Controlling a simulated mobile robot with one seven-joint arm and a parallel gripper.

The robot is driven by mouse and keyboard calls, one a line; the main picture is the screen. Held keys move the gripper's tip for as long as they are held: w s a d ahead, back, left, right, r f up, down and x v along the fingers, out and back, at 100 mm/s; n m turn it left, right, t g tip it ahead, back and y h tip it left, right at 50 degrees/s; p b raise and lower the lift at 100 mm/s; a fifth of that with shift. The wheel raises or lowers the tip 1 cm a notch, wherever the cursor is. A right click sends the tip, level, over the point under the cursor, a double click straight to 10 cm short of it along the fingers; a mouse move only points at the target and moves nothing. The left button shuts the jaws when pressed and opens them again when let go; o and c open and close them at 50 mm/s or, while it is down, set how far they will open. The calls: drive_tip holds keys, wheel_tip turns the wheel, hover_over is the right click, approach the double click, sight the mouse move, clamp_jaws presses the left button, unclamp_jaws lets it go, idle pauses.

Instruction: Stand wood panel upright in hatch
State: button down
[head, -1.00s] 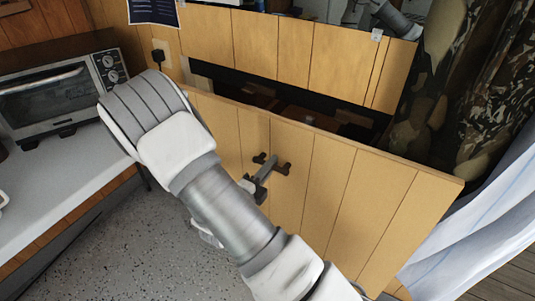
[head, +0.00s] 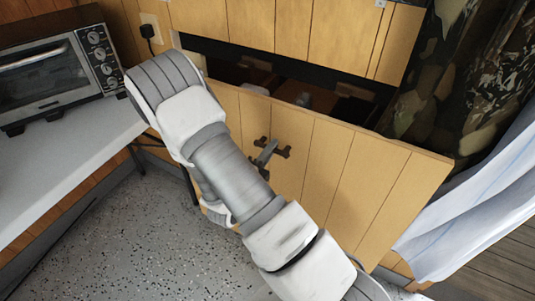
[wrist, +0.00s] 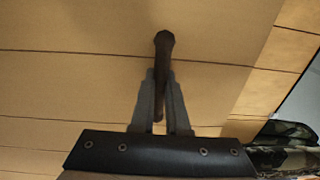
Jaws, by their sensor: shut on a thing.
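The wood panel (head: 335,185) is a plank-faced sheet with a dark handle (head: 284,151) on its face. It leans in front of the hatch (head: 225,66), a dark opening in the plank wall. The panel's top edge is below the opening's upper rim, and its lower edge is partly behind my arm. My gripper (head: 266,153) is shut on the handle. In the wrist view, the fingers (wrist: 162,105) close around the dark handle bar (wrist: 164,45) against the panel (wrist: 80,75). Whether the panel touches the hatch frame cannot be told.
A toaster oven (head: 55,75) stands on a white counter (head: 70,145) at left. A camouflage cloth (head: 450,70) and a white curtain (head: 480,215) hang close to the panel's right end. Speckled floor (head: 150,245) is clear at lower left. Items inside the opening are dim.

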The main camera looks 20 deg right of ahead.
drive_tip(key=shift+f+b+x, duration=0.2)
drive_tip(key=shift+b+x, duration=0.2)
drive_tip(key=shift+x, duration=0.5)
drive_tip(key=shift+f+b+x, duration=0.2)
drive_tip(key=shift+b+x, duration=0.15)
drive_tip(key=shift+x, duration=0.55)
drive_tip(key=shift+f+b+x, duration=0.2)
drive_tip(key=shift+b+x, duration=0.2)
drive_tip(key=shift+x, duration=0.55)
drive_tip(key=shift+w+d, duration=0.1)
drive_tip(key=shift+x, duration=0.8)
drive_tip(key=shift+d, duration=0.1)
drive_tip(key=shift+p+x, duration=0.4)
drive_tip(key=shift+x, duration=0.45)
drive_tip(key=shift+w+d+f, duration=0.1)
drive_tip(key=shift+x, duration=0.75)
drive_tip(key=shift+w+d, duration=0.1)
